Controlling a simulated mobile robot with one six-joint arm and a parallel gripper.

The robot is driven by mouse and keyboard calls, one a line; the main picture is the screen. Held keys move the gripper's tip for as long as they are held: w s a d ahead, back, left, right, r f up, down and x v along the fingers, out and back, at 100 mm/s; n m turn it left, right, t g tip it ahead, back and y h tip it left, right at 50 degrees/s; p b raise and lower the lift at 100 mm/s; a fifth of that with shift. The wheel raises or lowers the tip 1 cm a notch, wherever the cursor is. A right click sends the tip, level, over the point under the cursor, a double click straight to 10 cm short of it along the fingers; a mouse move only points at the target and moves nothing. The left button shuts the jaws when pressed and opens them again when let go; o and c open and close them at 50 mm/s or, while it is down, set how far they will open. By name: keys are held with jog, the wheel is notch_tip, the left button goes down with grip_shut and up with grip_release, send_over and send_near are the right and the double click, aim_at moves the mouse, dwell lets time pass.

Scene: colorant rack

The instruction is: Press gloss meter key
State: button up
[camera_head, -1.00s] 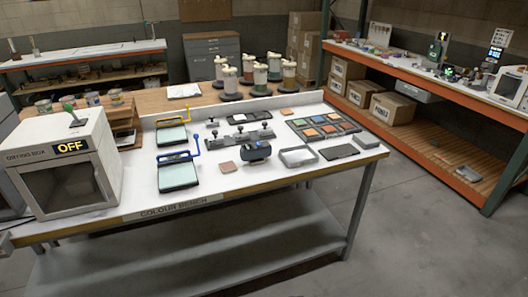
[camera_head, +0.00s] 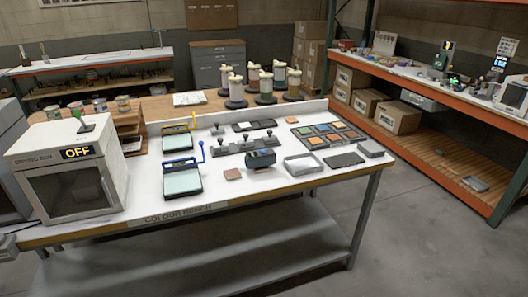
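A dark, rounded, block-like device (camera_head: 262,159), which looks like the gloss meter, sits on the white bench top (camera_head: 225,188) near the front middle. A small bluish patch shows on its upper face. Its key is too small to make out. A small reddish-brown square plate (camera_head: 232,174) lies just left of it, apart from it.
Left of the device stand two glass-plate units with blue and yellow handles (camera_head: 181,182). A grey frame (camera_head: 303,165) lies to its right, and a grey bar with knobs (camera_head: 246,145) behind. The drying box (camera_head: 70,165), reading OFF, stands at left. Floor is clear in front.

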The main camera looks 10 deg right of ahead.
grip_shut()
dwell(1.4)
